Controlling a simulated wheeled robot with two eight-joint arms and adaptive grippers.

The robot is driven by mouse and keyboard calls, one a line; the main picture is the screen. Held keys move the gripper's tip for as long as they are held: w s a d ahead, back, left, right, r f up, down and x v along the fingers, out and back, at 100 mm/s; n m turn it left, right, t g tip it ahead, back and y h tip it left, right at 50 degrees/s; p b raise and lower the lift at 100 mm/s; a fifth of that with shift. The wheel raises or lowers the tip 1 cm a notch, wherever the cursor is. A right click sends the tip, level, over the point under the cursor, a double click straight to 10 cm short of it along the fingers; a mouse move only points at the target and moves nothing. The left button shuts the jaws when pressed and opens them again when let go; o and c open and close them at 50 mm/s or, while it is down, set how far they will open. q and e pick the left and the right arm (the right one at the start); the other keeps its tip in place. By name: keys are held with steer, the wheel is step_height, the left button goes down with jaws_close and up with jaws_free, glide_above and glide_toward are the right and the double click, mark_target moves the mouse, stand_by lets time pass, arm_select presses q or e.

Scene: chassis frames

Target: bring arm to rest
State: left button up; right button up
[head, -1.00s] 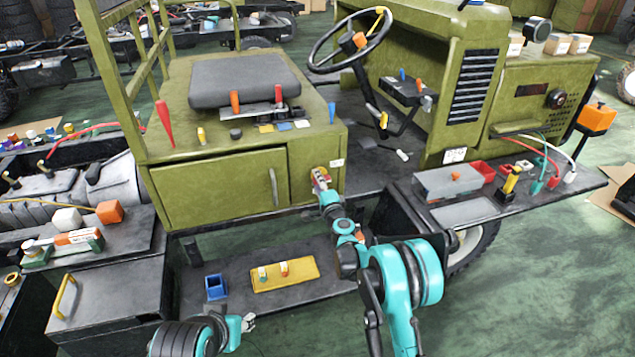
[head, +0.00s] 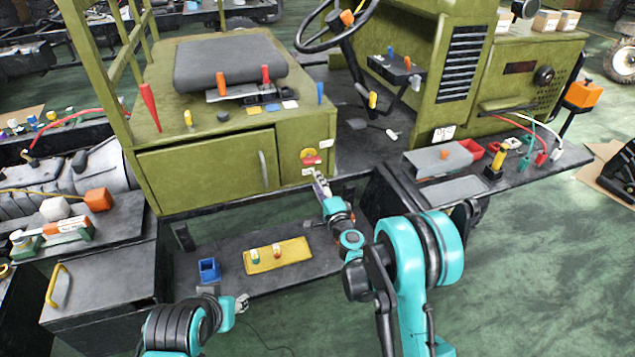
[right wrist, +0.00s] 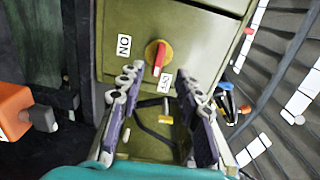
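My right arm reaches from the lower right of the head view. Its gripper (head: 319,181) is just below and apart from a rotary switch (head: 311,157) with a red handle on a yellow disc. In the right wrist view the gripper (right wrist: 160,80) is open, its two fingers spread with nothing between them. The switch (right wrist: 158,56) lies ahead of the fingers, between an ON label (right wrist: 124,45) and an OFF label (right wrist: 166,82). My left gripper (head: 242,303) is low in the head view, near the lower shelf; it is too small to tell whether it is open.
The olive cabinet (head: 205,178) stands behind the right gripper. A black shelf (head: 215,250) below holds a blue bin (head: 209,269) and a yellow tray (head: 290,262). A dark side platform (head: 480,180) with tools is to the right. Green floor (head: 530,270) is open at lower right.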

steer(key=s+d+r+n+g+y, duration=0.15)
steer(key=s+r+n+g, duration=0.35)
steer(key=s+r+n, duration=0.7)
steer(key=s+d+f+g+h, duration=0.1)
steer(key=s+d+f+h, duration=0.1)
steer(key=s, duration=0.7)
steer(key=s+d+f+n+g+h, duration=0.1)
steer(key=s+d+f+g+h, duration=0.1)
steer(key=s+d+f, duration=0.2)
steer(key=s+d+f+n+g+h, duration=0.1)
steer(key=s+d+f+g+h, duration=0.1)
steer(key=s+d, duration=0.6)
steer(key=s+h, duration=0.1)
steer(key=s, duration=0.5)
steer(key=shift+s+f, duration=0.35)
steer(key=shift+f, duration=0.05)
